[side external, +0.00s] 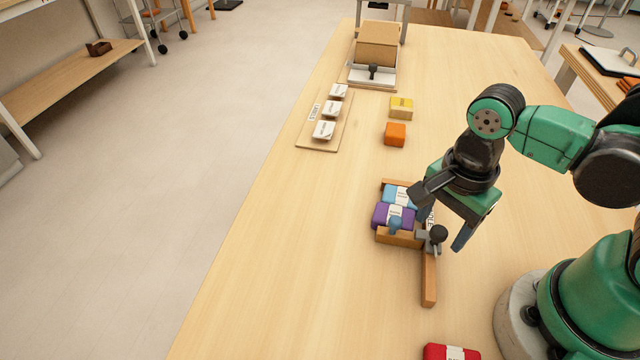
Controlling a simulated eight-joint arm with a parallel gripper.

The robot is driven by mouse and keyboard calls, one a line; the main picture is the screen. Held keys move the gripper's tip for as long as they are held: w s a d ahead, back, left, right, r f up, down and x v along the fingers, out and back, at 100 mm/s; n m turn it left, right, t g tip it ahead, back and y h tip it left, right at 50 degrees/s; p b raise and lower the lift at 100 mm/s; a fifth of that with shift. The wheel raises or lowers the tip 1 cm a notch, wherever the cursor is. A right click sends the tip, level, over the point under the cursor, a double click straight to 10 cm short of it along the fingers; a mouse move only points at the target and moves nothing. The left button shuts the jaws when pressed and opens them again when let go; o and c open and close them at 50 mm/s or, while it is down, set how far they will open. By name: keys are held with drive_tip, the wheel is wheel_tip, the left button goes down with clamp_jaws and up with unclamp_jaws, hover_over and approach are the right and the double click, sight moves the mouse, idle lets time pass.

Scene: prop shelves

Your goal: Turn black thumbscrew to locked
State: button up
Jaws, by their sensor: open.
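A black thumbscrew (438,234) with a round knob sits on a grey bracket at the near corner of a wooden frame (429,285). My gripper (430,232) is open above the frame, its blue fingertips apart. A second black knob (373,70) is on the front of a far fixture holding a cardboard box (378,43).
A purple block (381,217) and a light blue block (391,194) lie inside the frame. An orange block (395,134) and a yellow block (401,107) stand behind. A board (315,142) bears white blocks; a red block (437,352) lies in front.

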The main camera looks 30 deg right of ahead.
sight(434, 227)
drive_tip(key=shift+r, duration=2.55)
drive_tip(key=shift+w+d+n+t, duration=0.15)
drive_tip(key=shift+w+n+t, duration=0.3)
drive_tip(key=shift+n, duration=0.45)
drive_tip(key=w+d+r+n+t, duration=0.3)
drive_tip(key=w+n+t, duration=0.3)
drive_tip(key=n, duration=0.8)
drive_tip(key=shift+w+d+r+n, duration=0.3)
drive_tip(key=shift+w+d+n, duration=0.1)
drive_tip(key=shift+w+d, duration=0.25)
